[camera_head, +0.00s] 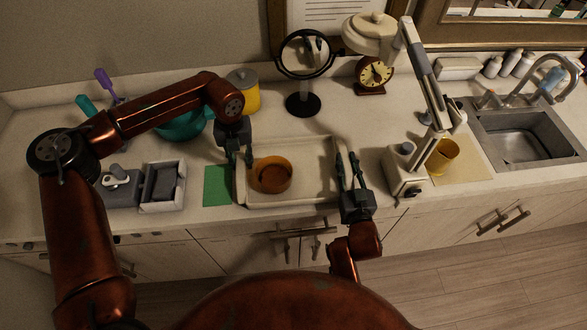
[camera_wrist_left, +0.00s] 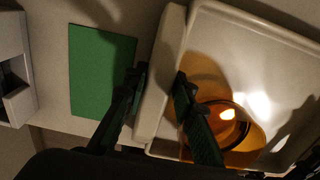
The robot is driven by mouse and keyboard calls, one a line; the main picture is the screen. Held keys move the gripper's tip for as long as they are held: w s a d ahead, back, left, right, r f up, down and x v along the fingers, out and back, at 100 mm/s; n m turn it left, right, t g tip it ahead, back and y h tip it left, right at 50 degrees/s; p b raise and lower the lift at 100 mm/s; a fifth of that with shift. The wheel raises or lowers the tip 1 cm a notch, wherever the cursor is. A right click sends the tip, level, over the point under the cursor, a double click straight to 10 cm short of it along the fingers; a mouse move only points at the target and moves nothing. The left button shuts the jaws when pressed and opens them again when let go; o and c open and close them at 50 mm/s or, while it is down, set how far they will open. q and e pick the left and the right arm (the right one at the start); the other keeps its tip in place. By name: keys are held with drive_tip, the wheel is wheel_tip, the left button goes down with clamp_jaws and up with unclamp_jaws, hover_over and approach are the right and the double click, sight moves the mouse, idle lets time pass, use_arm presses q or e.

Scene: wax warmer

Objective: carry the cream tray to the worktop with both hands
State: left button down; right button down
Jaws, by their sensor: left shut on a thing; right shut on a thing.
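The cream tray (camera_head: 312,158) is at the worktop (camera_head: 375,125) in the head view, near its front edge, with an amber round dish (camera_head: 270,176) in its left part. I cannot tell whether the tray touches the surface. My left gripper (camera_head: 241,160) is shut on the tray's left wall, one finger on each side; the left wrist view shows this wall (camera_wrist_left: 160,85) between the fingers (camera_wrist_left: 160,92). My right gripper (camera_head: 352,172) is shut on the tray's right wall. The amber dish also shows in the left wrist view (camera_wrist_left: 235,125), partly hidden by a finger.
A green mat (camera_head: 217,186) lies just left of the tray. Grey boxes (camera_head: 163,187) stand further left. A white lamp-like device (camera_head: 403,170) stands close on the right. A round mirror (camera_head: 305,58) and a clock (camera_head: 373,76) stand behind. A sink (camera_head: 520,135) is at far right.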

use_arm(q)
drive_tip(key=shift+w+r, duration=0.1)
use_arm(e)
drive_tip(key=shift+r, duration=0.1)
